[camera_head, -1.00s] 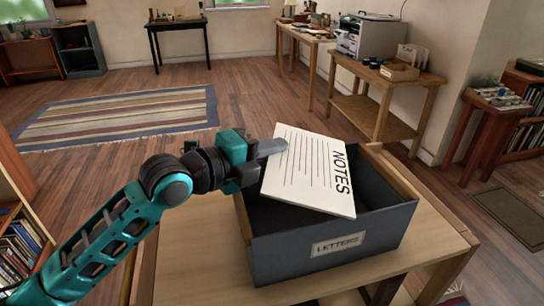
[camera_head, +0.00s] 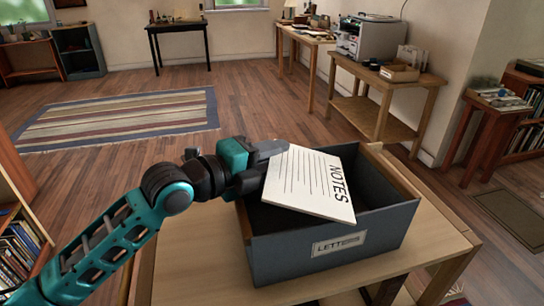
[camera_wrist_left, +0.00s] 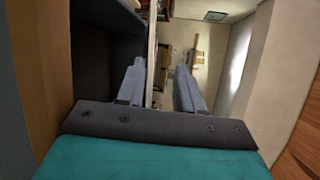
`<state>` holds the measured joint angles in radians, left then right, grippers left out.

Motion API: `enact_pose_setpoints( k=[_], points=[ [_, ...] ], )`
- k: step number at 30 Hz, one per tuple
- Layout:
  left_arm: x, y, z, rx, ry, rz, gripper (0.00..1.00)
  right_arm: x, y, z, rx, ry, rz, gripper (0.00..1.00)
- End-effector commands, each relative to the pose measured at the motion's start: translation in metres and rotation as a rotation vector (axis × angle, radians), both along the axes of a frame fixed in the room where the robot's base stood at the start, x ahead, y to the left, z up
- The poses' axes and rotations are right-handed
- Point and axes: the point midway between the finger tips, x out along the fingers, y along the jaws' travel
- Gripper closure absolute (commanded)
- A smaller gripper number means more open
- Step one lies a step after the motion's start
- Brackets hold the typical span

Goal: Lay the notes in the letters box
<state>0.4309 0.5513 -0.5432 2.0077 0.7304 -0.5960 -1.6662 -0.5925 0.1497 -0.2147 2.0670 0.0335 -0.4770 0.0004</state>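The notes (camera_head: 310,185), a white sheet or thin board with black lines and the word NOTES, lie tilted over the opening of the letters box (camera_head: 290,262). The box is dark grey with a LETTERS label and stands on a wooden table. Whether the notes touch the box floor or rest on a wall cannot be told. My left gripper (camera_head: 276,151) is at the notes' upper left corner. In the left wrist view its fingers (camera_wrist_left: 160,85) stand apart, with a pale thin strip, apparently the notes' edge (camera_wrist_left: 151,60), near the left finger and clear space beside the other. My right gripper is not in view.
The wooden table (camera_head: 195,255) has bare room left of the box. A side table (camera_head: 385,85) with a printer (camera_head: 368,38) stands behind to the right. A striped rug (camera_head: 115,118) lies on the floor behind left. A bookshelf (camera_head: 20,245) is at the left edge.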

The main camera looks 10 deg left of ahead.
Motion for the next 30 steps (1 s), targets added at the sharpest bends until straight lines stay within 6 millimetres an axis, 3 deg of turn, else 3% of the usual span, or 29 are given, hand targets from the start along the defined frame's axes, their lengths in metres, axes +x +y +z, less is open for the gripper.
enact_pose_setpoints(
  k=[7,11,30],
  points=[
    [0.0,0.0,0.003,-0.002,-0.001,0.0,0.64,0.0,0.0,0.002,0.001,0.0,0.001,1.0],
    [0.0,-0.001,0.016,-0.005,-0.001,-0.001,0.64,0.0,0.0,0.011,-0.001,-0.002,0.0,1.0],
    [-0.074,0.07,0.025,0.004,0.002,0.002,0.64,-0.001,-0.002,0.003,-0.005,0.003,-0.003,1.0]
  ],
)
